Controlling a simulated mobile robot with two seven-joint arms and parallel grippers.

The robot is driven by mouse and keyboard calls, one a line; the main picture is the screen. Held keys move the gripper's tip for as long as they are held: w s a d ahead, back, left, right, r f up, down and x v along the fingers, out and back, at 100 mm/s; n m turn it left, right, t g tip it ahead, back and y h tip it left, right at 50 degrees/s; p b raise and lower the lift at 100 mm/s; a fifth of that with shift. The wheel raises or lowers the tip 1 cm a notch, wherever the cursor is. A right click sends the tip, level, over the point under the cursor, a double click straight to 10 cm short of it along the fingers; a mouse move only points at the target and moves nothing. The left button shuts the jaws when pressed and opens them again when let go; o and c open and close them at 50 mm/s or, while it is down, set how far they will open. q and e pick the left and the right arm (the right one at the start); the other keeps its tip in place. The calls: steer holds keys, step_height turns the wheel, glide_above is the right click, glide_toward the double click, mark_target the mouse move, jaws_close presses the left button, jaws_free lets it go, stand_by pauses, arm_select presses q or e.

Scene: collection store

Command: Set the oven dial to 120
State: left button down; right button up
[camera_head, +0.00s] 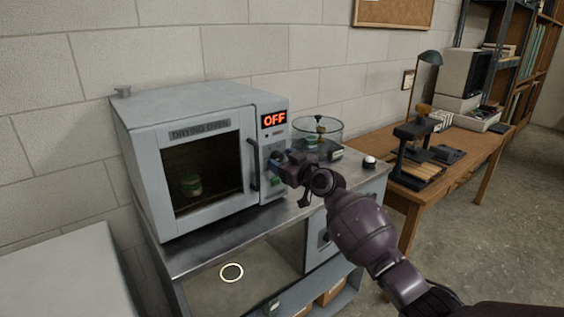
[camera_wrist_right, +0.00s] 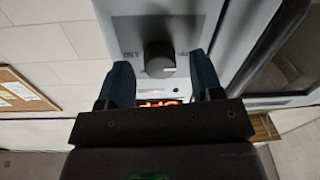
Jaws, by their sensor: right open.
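The grey drying oven (camera_head: 190,105) stands on a metal bench against the wall, its windowed door closed. Its red display (camera_head: 274,119) reads OFF. In the wrist view the black oven dial (camera_wrist_right: 159,56) sits on the pale control panel with a light mark on its rim; printed numbers beside it are too blurred to read surely. My right gripper (camera_wrist_right: 160,80) is open, its two dark fingers either side of and just short of the dial, apart from it. In the head view my right gripper (camera_head: 276,165) is at the panel and hides the dial. My left gripper is out of view.
The oven door handle (camera_head: 253,164) is just left of my right gripper. A green button (camera_head: 275,181) lies below it. A glass vessel (camera_head: 317,133) stands right of the oven. A jar (camera_head: 191,186) is inside. A wooden table (camera_head: 470,150) with equipment stands at right.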

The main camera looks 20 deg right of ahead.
steer(key=shift+w+a, duration=0.1)
steer(key=shift+w, duration=0.15)
steer(key=shift+c, duration=0.4)
steer(key=c, duration=0.8)
steer(key=shift+c, duration=0.2)
